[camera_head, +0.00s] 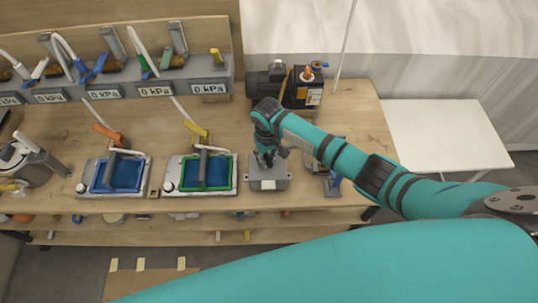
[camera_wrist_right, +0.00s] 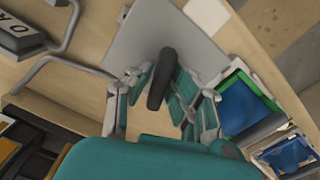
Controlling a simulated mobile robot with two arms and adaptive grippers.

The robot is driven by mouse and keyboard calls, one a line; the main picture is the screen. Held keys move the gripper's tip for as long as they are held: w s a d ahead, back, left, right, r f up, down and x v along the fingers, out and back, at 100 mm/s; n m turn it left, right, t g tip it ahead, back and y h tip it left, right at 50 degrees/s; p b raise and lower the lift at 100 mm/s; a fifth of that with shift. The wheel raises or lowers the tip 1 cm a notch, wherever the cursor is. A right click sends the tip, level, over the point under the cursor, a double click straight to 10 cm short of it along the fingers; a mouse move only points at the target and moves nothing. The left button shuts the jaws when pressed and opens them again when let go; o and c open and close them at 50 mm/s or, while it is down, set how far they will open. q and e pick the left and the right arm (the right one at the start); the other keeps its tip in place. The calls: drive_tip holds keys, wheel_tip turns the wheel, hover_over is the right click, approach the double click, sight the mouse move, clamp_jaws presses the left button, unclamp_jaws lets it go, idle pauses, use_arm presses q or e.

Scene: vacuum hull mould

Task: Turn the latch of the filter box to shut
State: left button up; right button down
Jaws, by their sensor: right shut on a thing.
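The filter box (camera_head: 268,184) is a grey box at the front of the workbench, right of the middle in the head view. In the right wrist view its grey lid (camera_wrist_right: 128,38) fills the top middle. A dark elongated latch (camera_wrist_right: 160,78) stands out from the lid. My right gripper (camera_head: 267,158) points down over the box and hides the latch in the head view. In the right wrist view the gripper's fingers (camera_wrist_right: 160,97) are on either side of the latch, shut on it. My left gripper is out of view.
A green-rimmed mould tray (camera_head: 233,174) stands just left of the box, and a blue one (camera_head: 97,176) further left. A dark pump (camera_head: 262,85) stands behind. Gauges reading 0 kPa (camera_head: 210,88) line the back left. A white table (camera_head: 440,120) at the right is clear.

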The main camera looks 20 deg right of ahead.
sight(268, 156)
drive_tip(key=shift+m, duration=0.5)
drive_tip(key=m, duration=0.2)
drive_tip(key=shift+m, duration=0.3)
drive_tip(key=c, duration=1.2)
unclamp_jaws()
drive_tip(key=shift+r, duration=4)
